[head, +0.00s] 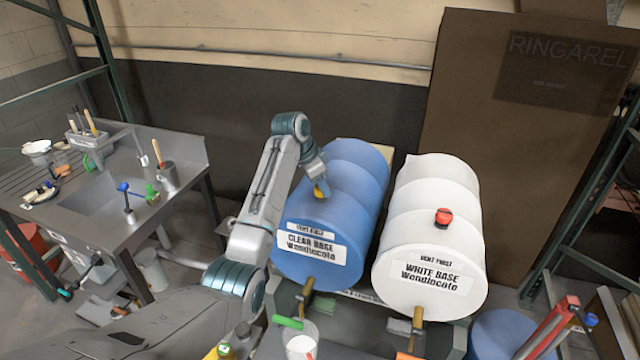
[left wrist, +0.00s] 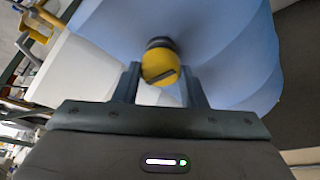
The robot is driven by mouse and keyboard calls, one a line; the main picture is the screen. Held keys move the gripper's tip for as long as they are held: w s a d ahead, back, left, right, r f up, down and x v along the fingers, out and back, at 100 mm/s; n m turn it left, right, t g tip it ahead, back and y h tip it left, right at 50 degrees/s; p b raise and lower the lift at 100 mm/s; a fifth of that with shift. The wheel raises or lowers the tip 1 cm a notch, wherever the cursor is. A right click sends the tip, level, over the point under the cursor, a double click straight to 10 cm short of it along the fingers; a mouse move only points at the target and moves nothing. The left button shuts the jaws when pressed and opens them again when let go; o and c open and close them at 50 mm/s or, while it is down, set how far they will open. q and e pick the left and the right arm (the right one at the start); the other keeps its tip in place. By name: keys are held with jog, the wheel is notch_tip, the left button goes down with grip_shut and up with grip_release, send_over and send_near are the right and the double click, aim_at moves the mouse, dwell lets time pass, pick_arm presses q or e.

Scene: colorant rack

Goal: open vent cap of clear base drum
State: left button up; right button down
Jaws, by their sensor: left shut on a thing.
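The clear base drum (head: 335,220) is blue and lies on its side, its labelled end facing me. Its vent cap (head: 321,188) is yellow and sits on top of the drum, partly hidden by my gripper. In the left wrist view the yellow cap (left wrist: 160,66) has a dark slot and a dark collar beneath it, against the blue drum (left wrist: 225,45). My left gripper (head: 318,186) reaches down onto the cap. In the left wrist view its two fingers (left wrist: 160,85) stand on either side of the cap, shut on it. My right gripper is not in view.
The white base drum (head: 432,235) with a red cap (head: 443,217) lies to the right. Brass taps stick out of both drums' front ends, with a white container (head: 301,345) below. A metal sink bench (head: 110,190) stands at the left. A brown panel stands behind.

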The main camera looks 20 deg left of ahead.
pick_arm(q)
jog(key=shift+r+n, duration=0.15)
jog(key=shift+n, duration=0.15)
jog(key=n+t+y, duration=0.1)
jog(key=n, duration=0.2)
jog(key=shift+n, duration=0.3)
jog(key=n+y, duration=0.1)
jog(key=n, duration=0.1)
jog(key=n+y, duration=0.1)
jog(key=n, duration=0.1)
jog(key=shift+d+n+t, duration=0.2)
jog(key=shift+n+t, duration=0.1)
jog(key=n, duration=0.2)
jog(key=n+y, duration=0.1)
jog(key=n, duration=0.1)
jog(key=shift+d+y, duration=0.1)
jog(key=shift+y, duration=0.2)
jog(key=n, duration=0.2)
jog(key=n+g+y, duration=0.1)
jog(key=n, duration=0.2)
jog(key=shift+r+y, duration=0.1)
jog(key=shift+y, duration=0.2)
jog(key=o, duration=0.9)
jog(key=shift+o, duration=0.4)
jog(key=shift+d, duration=0.1)
